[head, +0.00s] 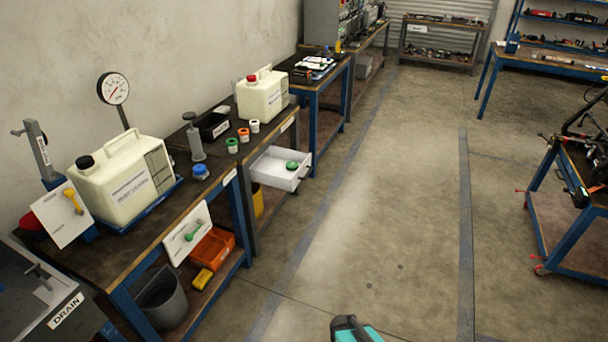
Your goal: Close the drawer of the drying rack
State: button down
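A white drawer (279,172) stands pulled out from under the second workbench on the left, its front jutting into the aisle. A green round cap (292,165) lies inside it. A dark handle shows on the drawer's front face. No separate drying rack can be made out; the drawer sits below the bench top. A teal and black part, apparently of my arm, shows at the bottom edge, well apart from the drawer. No gripper fingers are in view.
Cream jugs (118,182) and small capped bottles (244,136) stand on the left workbenches (217,180). A white panel with a green handle (188,236) juts from the nearer bench. A blue-framed cart (548,217) stands at right. The aisle floor (390,200) is clear.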

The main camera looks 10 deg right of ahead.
aim_at(270, 169)
jog(key=z, duration=4.4)
jog(key=i, duration=0.1)
jog(key=u, duration=2.8)
jog(key=i, duration=1.65)
jog(key=u, duration=0.6)
